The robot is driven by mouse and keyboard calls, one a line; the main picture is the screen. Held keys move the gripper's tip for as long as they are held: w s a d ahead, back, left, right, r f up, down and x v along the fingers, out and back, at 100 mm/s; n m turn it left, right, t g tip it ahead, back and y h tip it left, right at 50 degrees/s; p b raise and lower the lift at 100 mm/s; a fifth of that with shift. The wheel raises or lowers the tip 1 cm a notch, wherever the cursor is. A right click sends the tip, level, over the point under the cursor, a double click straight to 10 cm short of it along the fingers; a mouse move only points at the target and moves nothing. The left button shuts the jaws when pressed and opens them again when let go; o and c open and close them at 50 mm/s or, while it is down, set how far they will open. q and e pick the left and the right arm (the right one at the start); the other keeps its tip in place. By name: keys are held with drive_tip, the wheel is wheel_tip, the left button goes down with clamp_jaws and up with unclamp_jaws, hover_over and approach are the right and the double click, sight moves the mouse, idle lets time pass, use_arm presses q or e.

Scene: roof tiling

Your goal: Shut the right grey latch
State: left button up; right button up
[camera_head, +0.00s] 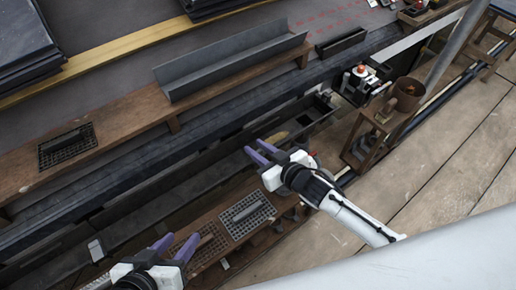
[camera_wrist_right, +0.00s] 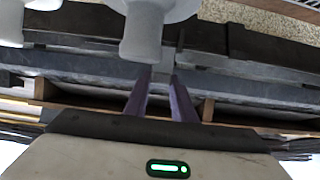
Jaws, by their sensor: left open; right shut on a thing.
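My right gripper (camera_head: 258,152) reaches over the long dark gutter (camera_head: 150,207) near its right part. It also shows in the wrist view, where its two purple fingers (camera_wrist_right: 160,85) stand a small gap apart. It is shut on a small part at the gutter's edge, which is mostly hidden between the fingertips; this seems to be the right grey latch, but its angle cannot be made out. A light grey latch-like piece (camera_head: 95,249) stands on the gutter at the lower left. My left gripper (camera_head: 175,243) is open and empty, right of that piece.
A plank with a grey trough (camera_head: 232,63) and a dark grate (camera_head: 68,146) lies behind the gutter. Another grate (camera_head: 246,215) lies on a near plank between my grippers. A brown pot (camera_head: 405,95) stands on a wooden stand at the right. Bare boards (camera_head: 450,165) are at the right.

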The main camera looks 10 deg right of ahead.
idle(0.8)
drive_tip(key=o, duration=1.1)
drive_tip(key=shift+c, duration=0.2)
drive_tip(key=shift+s, duration=0.2)
drive_tip(key=p+v, duration=0.3)
drive_tip(key=v, duration=0.5)
drive_tip(key=shift+s+d+r+p, duration=0.15)
drive_tip(key=shift+s+r+p, duration=0.05)
drive_tip(key=shift+s+p, duration=0.1)
use_arm(q)
drive_tip(key=shift+s+a+r+n+t+y, duration=0.2)
drive_tip(key=shift+s+a+r+t, duration=0.2)
drive_tip(key=shift+a+r, duration=0.25)
drive_tip(key=shift+s+a+r+n+t+y, duration=0.1)
drive_tip(key=shift+s+a+r+n+t, duration=0.25)
drive_tip(key=shift+r, duration=0.4)
use_arm(e)
drive_tip(key=shift+s+d+r, duration=0.2)
drive_tip(key=shift+s+d, duration=0.05)
drive_tip(key=shift+s, duration=0.3)
use_arm(q)
drive_tip(key=shift+w, duration=0.1)
